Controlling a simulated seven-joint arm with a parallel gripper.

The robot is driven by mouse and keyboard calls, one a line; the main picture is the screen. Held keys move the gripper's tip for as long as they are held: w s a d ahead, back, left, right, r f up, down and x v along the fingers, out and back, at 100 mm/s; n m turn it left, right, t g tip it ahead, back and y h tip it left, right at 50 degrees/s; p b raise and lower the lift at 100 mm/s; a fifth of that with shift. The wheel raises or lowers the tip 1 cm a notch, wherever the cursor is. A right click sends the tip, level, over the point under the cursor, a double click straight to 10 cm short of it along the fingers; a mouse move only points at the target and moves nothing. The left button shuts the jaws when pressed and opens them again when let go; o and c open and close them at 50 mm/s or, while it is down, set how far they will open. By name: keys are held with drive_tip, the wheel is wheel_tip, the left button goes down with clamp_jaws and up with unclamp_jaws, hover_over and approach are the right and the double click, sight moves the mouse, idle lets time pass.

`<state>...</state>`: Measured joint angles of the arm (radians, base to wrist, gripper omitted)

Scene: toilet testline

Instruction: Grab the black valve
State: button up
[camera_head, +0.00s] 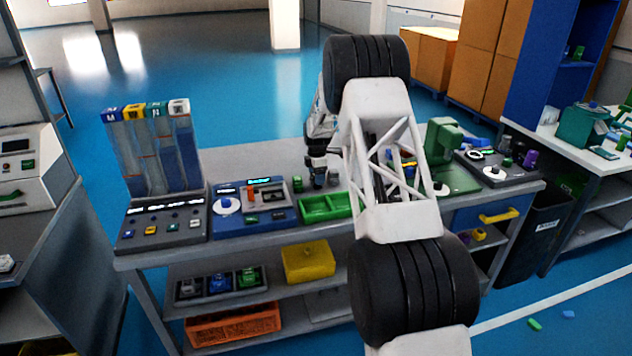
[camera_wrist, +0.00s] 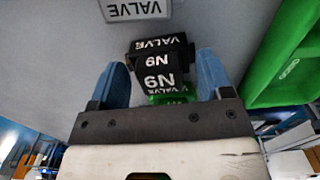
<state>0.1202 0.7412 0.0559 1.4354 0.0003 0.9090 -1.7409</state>
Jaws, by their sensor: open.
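The black valve (camera_wrist: 158,70) is a dark block with white "VALVE" and "N9" lettering in the wrist view. It sits between the two blue fingers of my gripper (camera_wrist: 163,62). The fingers stand apart, with visible gaps on both sides of the valve. A green part (camera_wrist: 172,99) shows just below the valve in the picture, partly hidden by the gripper body; I cannot tell if it is joined to it. In the head view my gripper (camera_head: 318,172) is down at the workbench, left of my white arm, and the valve cannot be made out clearly there.
A green tray (camera_head: 326,208) lies close to the gripper; its wall (camera_wrist: 262,85) is at the right in the wrist view. A white "VALVE" label (camera_wrist: 136,8) is at the top. A blue device (camera_head: 252,222) stands left on the workbench, and a green machine (camera_head: 440,140) right.

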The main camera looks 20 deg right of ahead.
idle(0.5)
drive_tip(key=c, duration=1.1)
drive_tip(key=shift+r, duration=5.05)
drive_tip(key=shift+a, duration=0.1)
